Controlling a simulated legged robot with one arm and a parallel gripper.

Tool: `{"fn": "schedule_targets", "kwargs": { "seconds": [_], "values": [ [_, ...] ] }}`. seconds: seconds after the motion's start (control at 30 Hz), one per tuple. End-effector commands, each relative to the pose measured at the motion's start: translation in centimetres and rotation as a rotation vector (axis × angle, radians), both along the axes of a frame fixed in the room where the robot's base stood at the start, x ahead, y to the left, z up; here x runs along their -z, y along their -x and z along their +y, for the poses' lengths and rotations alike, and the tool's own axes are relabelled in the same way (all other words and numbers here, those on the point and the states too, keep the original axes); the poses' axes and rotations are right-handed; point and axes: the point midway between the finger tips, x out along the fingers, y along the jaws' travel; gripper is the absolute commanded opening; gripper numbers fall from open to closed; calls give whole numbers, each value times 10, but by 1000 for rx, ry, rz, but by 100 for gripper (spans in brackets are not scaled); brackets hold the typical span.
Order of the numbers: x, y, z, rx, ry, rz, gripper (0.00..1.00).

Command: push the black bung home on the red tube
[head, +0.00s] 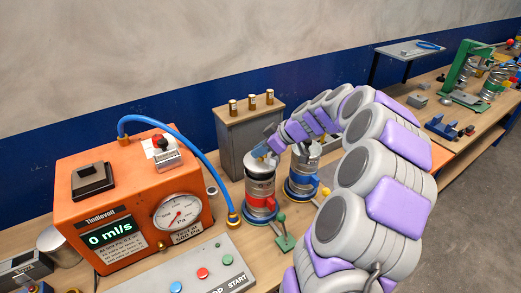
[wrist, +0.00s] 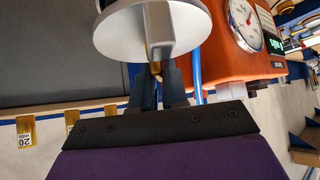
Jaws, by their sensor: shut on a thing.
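A silver cylinder with a red band (head: 261,201) stands upright on the bench; it is the only red tube-like thing I make out. My gripper (head: 262,151) is at its top, fingers angled down. In the wrist view my gripper (wrist: 158,80) has its dark fingers shut on a small brass-coloured piece (wrist: 154,74), at the end of a grey bar (wrist: 158,28) across a white disc (wrist: 118,30). I cannot make out a black bung; the fingers may hide it.
A similar cylinder with a blue band (head: 300,186) stands close on the right. An orange machine (head: 130,190) reading 0 ml/s is left, with a blue hose (head: 205,160). A grey box (head: 246,130) with brass fittings stands behind. A control panel (head: 200,270) lies in front.

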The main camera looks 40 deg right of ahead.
Motion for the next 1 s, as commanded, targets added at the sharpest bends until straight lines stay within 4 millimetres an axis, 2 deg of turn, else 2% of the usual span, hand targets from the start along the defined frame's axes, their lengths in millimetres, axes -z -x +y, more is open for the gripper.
{"fn": "schedule_targets", "kwargs": {
  "seconds": [1.0],
  "values": [
    [24,0,0,1,-1,0,0]
  ]
}}
